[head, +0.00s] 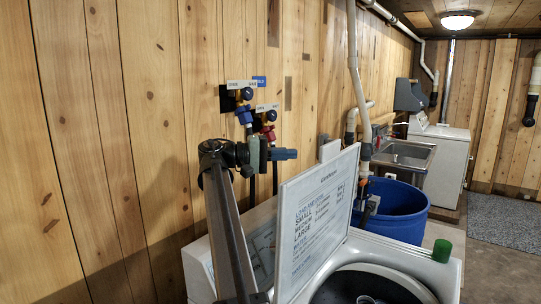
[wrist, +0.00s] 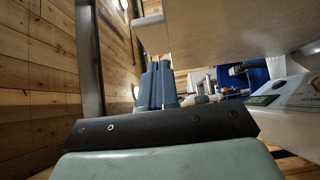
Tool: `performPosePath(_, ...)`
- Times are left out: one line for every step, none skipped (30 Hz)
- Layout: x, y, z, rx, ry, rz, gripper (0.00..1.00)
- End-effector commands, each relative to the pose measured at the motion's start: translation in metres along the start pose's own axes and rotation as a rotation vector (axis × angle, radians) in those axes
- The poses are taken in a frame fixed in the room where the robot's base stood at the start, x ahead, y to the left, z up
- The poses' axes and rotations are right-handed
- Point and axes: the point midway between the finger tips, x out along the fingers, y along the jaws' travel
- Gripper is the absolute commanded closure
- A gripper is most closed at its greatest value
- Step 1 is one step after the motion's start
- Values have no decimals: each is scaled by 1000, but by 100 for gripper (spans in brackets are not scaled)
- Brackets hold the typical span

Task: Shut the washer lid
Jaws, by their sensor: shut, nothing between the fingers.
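The washer (head: 445,275) stands at the lower middle of the head view, with its round tub opening exposed. Its white lid (head: 318,220) is raised, roughly upright, with printed load-size text facing the camera. My gripper (head: 293,154) is at the wall side of the lid, near the height of its top edge, with fingers pointing right. In the wrist view my blue-grey fingers (wrist: 158,85) are together and empty. A pale panel, apparently the lid (wrist: 225,30), fills the upper right there. Whether the fingers touch the lid cannot be told.
A green cap (head: 442,250) sits on the washer's corner. A blue barrel (head: 400,212) and a sink (head: 405,155) stand beyond. Water valves (head: 268,125) are on the plank wall behind my gripper, and a white pipe (head: 358,90) runs down beyond the lid.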

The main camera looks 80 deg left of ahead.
Motion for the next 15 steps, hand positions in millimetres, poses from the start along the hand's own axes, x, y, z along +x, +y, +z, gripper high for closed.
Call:
performPosePath(9, 0, 1, 0, -1, 0, 100)
performPosePath(14, 0, 1, 0, -1, -1, 100)
performPosePath(21, 0, 1, 0, -2, -1, 100)
performPosePath(24, -1, 6, 1, -1, -1, 100)
performPosePath(26, -1, 10, 1, -1, -1, 100)
performPosePath(30, -1, 14, 1, 0, -1, 100)
performPosePath(32, 0, 16, 0, 0, -1, 100)
performPosePath(34, 0, 18, 0, 0, -1, 100)
performPosePath(37, 0, 21, 0, 1, -1, 100)
performPosePath(39, 0, 22, 0, 1, -1, 100)
performPosePath(40, 0, 24, 0, 1, -1, 100)
performPosePath(42, 0, 26, 0, 1, -1, 100)
performPosePath(43, 0, 26, 0, 1, 0, 100)
performPosePath(44, 0, 27, 0, 1, 0, 100)
performPosePath(45, 0, 28, 0, 1, 0, 100)
